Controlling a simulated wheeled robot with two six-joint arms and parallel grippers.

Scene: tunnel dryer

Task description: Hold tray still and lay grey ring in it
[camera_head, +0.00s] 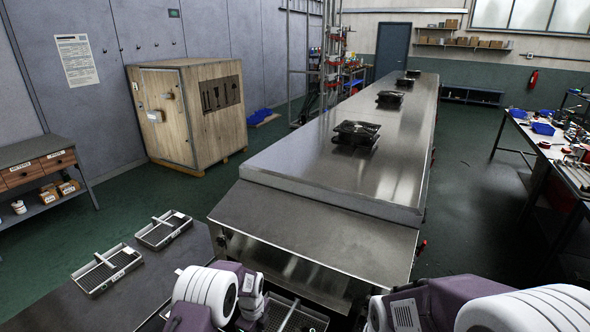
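A dark mesh tray with a light rim (312,309) shows partly at the bottom edge, between my two arms; its near part is cut off by the frame. Two similar trays lie on the dark bench at the left: a nearer one (118,278) and a farther one (172,238). Each has a light bar across it. I cannot make out a grey ring. White and purple links of my left and right arms fill the bottom of the view. Neither gripper's fingers can be seen, so whether either touches the tray is hidden.
The long steel dryer (330,165) runs away ahead, with several dark units on top and a sloped steel front (310,240). The dark bench (120,305) is at the lower left. A wooden crate (200,110) stands beyond it. A cluttered workbench (545,140) stands at the right.

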